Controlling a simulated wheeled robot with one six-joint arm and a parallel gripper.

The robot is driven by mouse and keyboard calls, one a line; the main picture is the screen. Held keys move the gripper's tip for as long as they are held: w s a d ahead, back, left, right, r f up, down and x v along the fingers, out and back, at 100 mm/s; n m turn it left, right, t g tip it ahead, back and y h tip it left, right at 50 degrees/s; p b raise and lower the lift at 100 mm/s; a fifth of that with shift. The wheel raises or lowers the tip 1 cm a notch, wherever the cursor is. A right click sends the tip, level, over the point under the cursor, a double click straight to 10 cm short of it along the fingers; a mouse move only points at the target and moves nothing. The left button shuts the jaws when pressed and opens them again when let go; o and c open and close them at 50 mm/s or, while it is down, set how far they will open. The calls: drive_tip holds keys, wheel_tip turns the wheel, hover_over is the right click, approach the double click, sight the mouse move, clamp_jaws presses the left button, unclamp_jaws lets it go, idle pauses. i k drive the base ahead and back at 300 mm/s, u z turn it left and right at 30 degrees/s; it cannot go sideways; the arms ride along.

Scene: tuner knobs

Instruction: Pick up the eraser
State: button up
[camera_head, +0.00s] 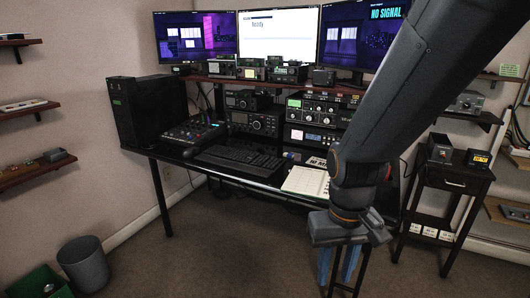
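The black desk (233,184) carries a keyboard (240,160) and an open notebook (305,182) just left of my arm.
Radio units (252,123) and a mixer (193,134) crowd the desk under the monitors (278,38). A black side table (455,178) stands at right. A grey bin (84,265) and a green crate (40,282) stand at lower left. The floor before the desk is clear.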

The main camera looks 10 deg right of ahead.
sight(290, 156)
drive_tip(key=u, duration=0.4)
drive_tip(key=i, duration=2.25)
drive_tip(key=z, duration=0.3)
